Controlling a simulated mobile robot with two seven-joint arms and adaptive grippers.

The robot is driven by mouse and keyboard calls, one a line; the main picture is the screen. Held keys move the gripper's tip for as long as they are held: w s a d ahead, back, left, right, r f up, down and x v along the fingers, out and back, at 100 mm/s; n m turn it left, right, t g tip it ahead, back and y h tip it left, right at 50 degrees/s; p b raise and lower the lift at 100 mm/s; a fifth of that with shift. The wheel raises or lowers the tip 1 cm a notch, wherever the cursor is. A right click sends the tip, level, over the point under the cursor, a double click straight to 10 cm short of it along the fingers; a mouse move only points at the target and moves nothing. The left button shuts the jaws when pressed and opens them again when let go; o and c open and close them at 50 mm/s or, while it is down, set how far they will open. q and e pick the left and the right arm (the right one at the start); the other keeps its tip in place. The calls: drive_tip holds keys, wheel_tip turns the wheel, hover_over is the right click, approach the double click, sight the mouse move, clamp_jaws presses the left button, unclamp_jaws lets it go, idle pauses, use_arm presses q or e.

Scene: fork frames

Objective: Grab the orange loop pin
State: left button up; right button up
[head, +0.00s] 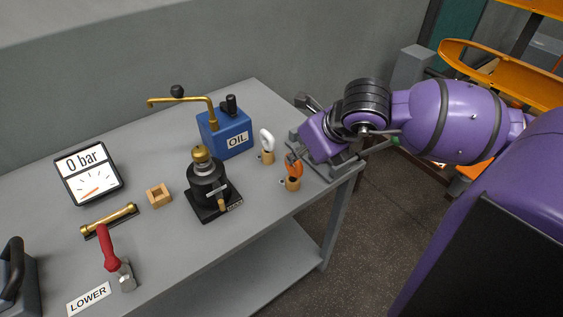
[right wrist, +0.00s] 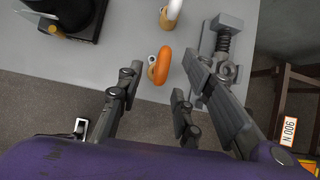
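The orange loop pin (head: 293,168) stands near the table's right front edge, its loop above a tan base. In the right wrist view the orange loop pin (right wrist: 163,62) shows just past the fingertips, in line with the gap between the fingers. My right gripper (right wrist: 158,82) is open and empty, with clear space on both sides of the pin. In the head view my right gripper (head: 299,152) is close to the pin, partly hidden by its own wrist. My left gripper is in neither view.
A white loop pin (head: 267,142) stands behind the orange one. A grey spring device (right wrist: 222,45) lies close right of it. A black pump (head: 207,185), a blue oil can (head: 226,137) and a gauge (head: 88,174) stand further left on the table (head: 240,235).

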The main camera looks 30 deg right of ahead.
sight(293, 172)
drive_tip(key=x, duration=0.7)
drive_tip(key=shift+s+d+f, duration=0.15)
drive_tip(key=shift+d+f, duration=0.2)
clamp_jaws()
